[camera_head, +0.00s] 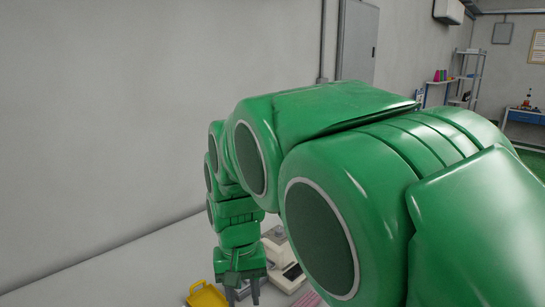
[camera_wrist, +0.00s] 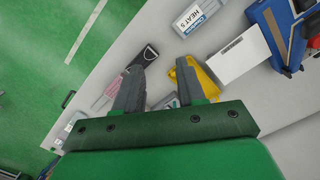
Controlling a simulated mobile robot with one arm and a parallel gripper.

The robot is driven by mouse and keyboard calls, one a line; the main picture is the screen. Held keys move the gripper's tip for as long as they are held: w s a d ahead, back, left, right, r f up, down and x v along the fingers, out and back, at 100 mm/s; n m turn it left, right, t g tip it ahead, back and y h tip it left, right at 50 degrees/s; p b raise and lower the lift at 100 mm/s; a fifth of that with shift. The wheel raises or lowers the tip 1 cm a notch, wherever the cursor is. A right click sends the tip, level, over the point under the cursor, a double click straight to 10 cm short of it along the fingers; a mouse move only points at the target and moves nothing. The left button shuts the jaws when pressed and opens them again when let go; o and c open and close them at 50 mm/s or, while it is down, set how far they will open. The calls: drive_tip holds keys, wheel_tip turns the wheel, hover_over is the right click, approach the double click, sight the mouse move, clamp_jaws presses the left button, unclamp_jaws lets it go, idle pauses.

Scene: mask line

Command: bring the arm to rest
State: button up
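My green arm fills much of the head view, bent over toward the worktable. My gripper (camera_head: 242,292) points down over the grey table (camera_head: 110,275), beside a yellow container. In the wrist view, the two dark fingers of my gripper (camera_wrist: 159,70) stand apart. I see nothing held between them. The yellow container (camera_wrist: 206,82) shows beside and partly behind the right finger; it also shows in the head view (camera_head: 206,297). The height of the fingertips above the table is hard to tell.
Pale devices (camera_head: 290,278) stand on the table near my gripper, partly hidden by my arm. The wrist view shows a box marked HEAT (camera_wrist: 197,16), a white panel (camera_wrist: 237,58), a blue device (camera_wrist: 275,28) and a dark item (camera_wrist: 148,56). Green floor (camera_wrist: 40,60) lies beyond the table edge.

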drive_tip(key=s+d+m+g, duration=0.1)
drive_tip(key=s+d, duration=0.6)
drive_tip(key=d, duration=0.2)
drive_tip(key=s+d+m, duration=0.1)
drive_tip(key=s+d, duration=0.5)
drive_tip(key=d, duration=0.4)
drive_tip(key=s+d+f, duration=0.1)
drive_tip(key=s+d, duration=0.1)
drive_tip(key=s, duration=0.6)
drive_tip(key=shift+s+f, duration=0.2)
drive_tip(key=shift+f, duration=0.2)
